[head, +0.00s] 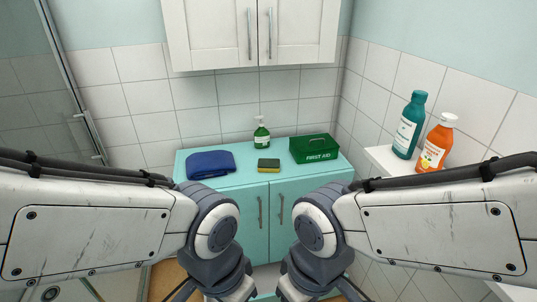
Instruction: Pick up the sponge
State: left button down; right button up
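The sponge (268,165), yellow with a dark green layer, lies on top of the teal cabinet (258,185), near the middle. My two arms come in from the left and right edges and bend down at the joints in front of the cabinet. Both of my grippers are outside the picture below, so neither shows. Nothing touches the sponge except the cabinet top, and it is in full view.
A folded blue cloth or pouch (210,164) lies left of the sponge. A green soap bottle (261,134) stands behind it, and a green first aid box (314,149) to its right. Teal (409,126) and orange (436,144) bottles stand on a white ledge. White wall cupboards (250,32) hang above.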

aim_at(264, 166)
jog(key=z, duration=0.15)
jog(key=i, duration=1.4)
jog(key=u, duration=0.6)
